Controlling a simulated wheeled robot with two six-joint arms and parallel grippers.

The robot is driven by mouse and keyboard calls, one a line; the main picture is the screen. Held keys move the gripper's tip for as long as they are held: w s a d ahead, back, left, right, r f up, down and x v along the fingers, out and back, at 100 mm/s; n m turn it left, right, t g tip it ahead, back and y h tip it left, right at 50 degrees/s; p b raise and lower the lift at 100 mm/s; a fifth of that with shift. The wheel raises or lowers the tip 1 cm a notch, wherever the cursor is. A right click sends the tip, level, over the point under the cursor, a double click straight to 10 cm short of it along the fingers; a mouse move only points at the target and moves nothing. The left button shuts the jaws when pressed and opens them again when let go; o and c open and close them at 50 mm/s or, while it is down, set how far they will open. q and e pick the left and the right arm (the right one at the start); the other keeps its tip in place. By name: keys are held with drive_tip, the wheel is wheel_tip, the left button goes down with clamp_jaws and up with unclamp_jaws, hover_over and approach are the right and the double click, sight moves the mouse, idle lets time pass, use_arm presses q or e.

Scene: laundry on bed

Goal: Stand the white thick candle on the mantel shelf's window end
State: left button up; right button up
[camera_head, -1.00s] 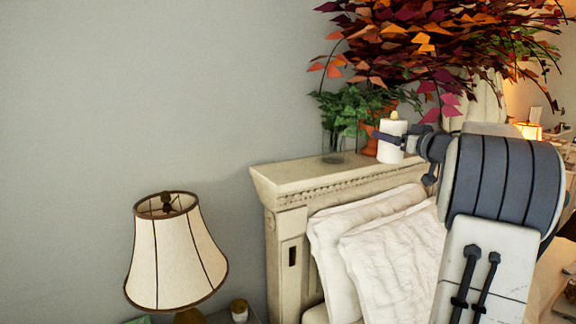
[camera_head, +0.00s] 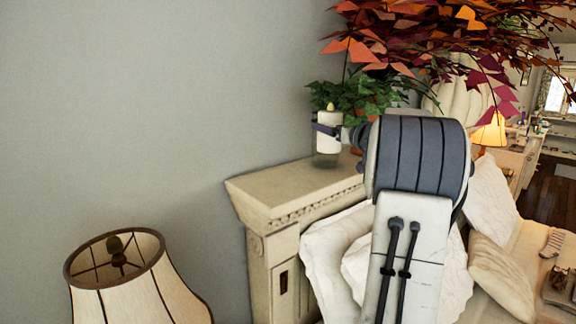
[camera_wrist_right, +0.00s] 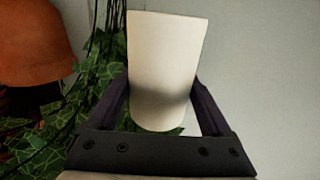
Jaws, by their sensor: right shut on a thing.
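The white thick candle (camera_head: 328,133) is upright in my right gripper (camera_head: 326,130), over the mantel shelf (camera_head: 290,189) near its back edge. In the right wrist view the candle (camera_wrist_right: 166,70) sits between the two dark fingers of the right gripper (camera_wrist_right: 165,100), which is shut on it. The candle's base seems above the shelf top, with a glass vessel just behind or below it; the exact gap is hard to tell. The shelf's left end is bare. My left gripper is not in view.
A leafy green plant (camera_head: 362,95) and autumn foliage (camera_head: 420,35) crowd the shelf to the right of the candle. An orange pot (camera_wrist_right: 35,45) shows in the wrist view. A lamp (camera_head: 130,285) stands at lower left. Pillows (camera_head: 335,250) lie below the shelf.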

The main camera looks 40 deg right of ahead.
drive_tip(key=w+a+f, duration=0.2)
drive_tip(key=w+a+f+p, duration=0.1)
drive_tip(key=w+a+f, duration=0.1)
drive_tip(key=f, duration=0.1)
drive_tip(key=w+a+f, duration=0.1)
drive_tip(key=w+f, duration=0.2)
drive_tip(key=shift+a+f, duration=0.25)
drive_tip(key=shift+a, duration=0.15)
drive_tip(key=shift+f, duration=0.35)
drive_tip(key=shift+f, duration=0.15)
